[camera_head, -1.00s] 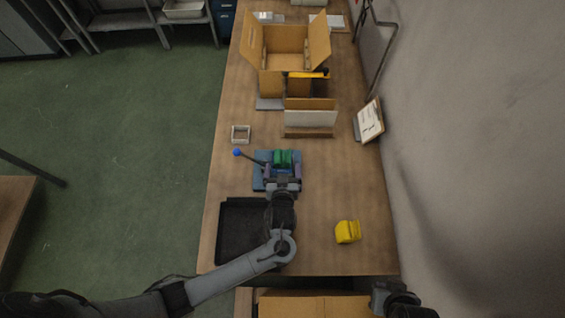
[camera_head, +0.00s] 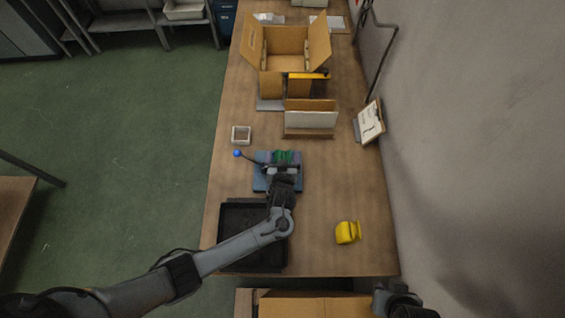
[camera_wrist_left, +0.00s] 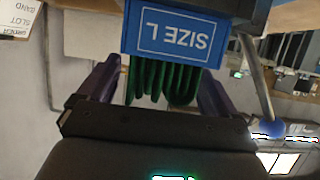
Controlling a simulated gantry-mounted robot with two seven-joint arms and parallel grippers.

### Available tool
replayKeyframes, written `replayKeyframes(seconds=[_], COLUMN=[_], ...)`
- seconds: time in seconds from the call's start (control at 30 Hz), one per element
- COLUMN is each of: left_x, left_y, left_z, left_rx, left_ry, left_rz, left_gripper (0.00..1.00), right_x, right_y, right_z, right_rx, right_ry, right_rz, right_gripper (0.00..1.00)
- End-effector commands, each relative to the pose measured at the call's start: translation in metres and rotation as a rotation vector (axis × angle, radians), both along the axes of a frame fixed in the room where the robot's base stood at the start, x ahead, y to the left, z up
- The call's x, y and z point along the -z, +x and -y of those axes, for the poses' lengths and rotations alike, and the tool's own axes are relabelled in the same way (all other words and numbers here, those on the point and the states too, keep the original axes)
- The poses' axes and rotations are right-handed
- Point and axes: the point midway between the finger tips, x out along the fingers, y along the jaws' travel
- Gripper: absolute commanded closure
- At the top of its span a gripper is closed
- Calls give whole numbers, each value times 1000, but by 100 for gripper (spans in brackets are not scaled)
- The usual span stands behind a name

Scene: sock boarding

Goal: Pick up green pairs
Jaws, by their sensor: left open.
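The green socks (camera_head: 283,155) are at the blue fixture (camera_head: 263,181) in the middle of the table. In the left wrist view the green socks (camera_wrist_left: 160,82) hang in several folds below a blue block (camera_wrist_left: 178,35) marked "SIZE L". My left gripper (camera_head: 282,166) is over the fixture. In the left wrist view my left gripper (camera_wrist_left: 163,85) is open, with one purple finger on each side of the green socks. Whether the fingers touch them I cannot tell. My right arm shows only at the bottom right edge, with its fingers hidden.
A blue-knobbed lever (camera_head: 238,154) sticks out left of the fixture. A black tray (camera_head: 229,262) lies in front of it. A yellow object (camera_head: 347,232) sits at the right. A small square frame (camera_head: 241,128), a cardboard holder (camera_head: 310,131) and an open carton (camera_head: 287,60) stand farther back.

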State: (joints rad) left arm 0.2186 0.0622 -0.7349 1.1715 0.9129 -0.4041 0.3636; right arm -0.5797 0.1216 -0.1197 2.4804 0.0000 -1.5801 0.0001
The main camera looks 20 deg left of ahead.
Motion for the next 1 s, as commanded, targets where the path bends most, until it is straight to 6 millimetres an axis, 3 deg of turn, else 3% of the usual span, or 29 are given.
replayKeyframes(seconds=[0.1,0.5,1.0], left_x=[0,-1,-12], left_y=[0,0,0], left_z=[0,0,0], left_rx=[0,0,-1], left_ry=[0,-1,-2], left_rz=[0,1,3], left_gripper=[7,67,67], right_x=[0,0,-1], right_y=[0,0,0], right_z=[-1,-2,1], right_rx=[2,3,-3], right_ry=[4,6,-4], right_rz=[-1,0,0], right_gripper=[100,100,100])
